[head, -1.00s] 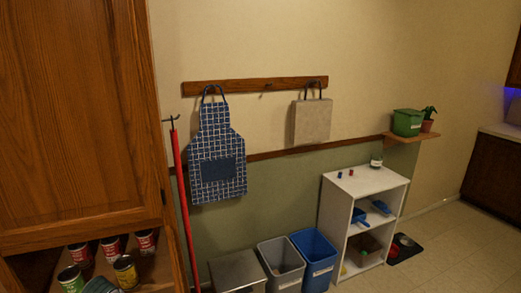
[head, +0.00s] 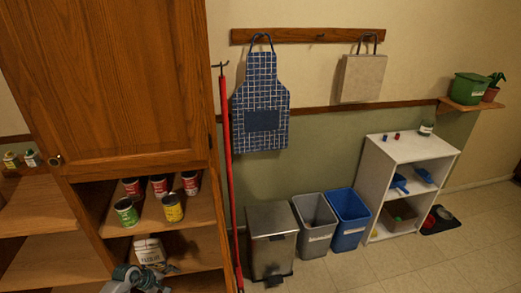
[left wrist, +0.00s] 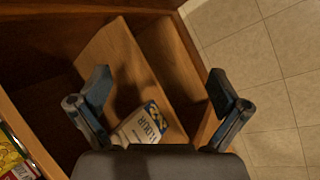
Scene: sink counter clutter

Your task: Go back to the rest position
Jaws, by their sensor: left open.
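My left gripper (left wrist: 160,95) is open in the left wrist view, its two fingers spread apart with nothing between the tips. A white flour bag (left wrist: 143,125) with a blue label lies beyond the gripper on a wooden cabinet shelf (left wrist: 105,55). In the head view, part of my left gripper (head: 135,279) shows at the bottom edge, in front of the lower cabinet shelves and just below the flour bag (head: 149,250). My right gripper is in neither view.
Several cans, including a green can (head: 126,212) and a yellow can (head: 172,208), stand on the cabinet shelf above. A red-handled pole (head: 226,150), a steel bin (head: 271,240), a grey bin (head: 314,225) and a blue bin (head: 349,220) stand right of it.

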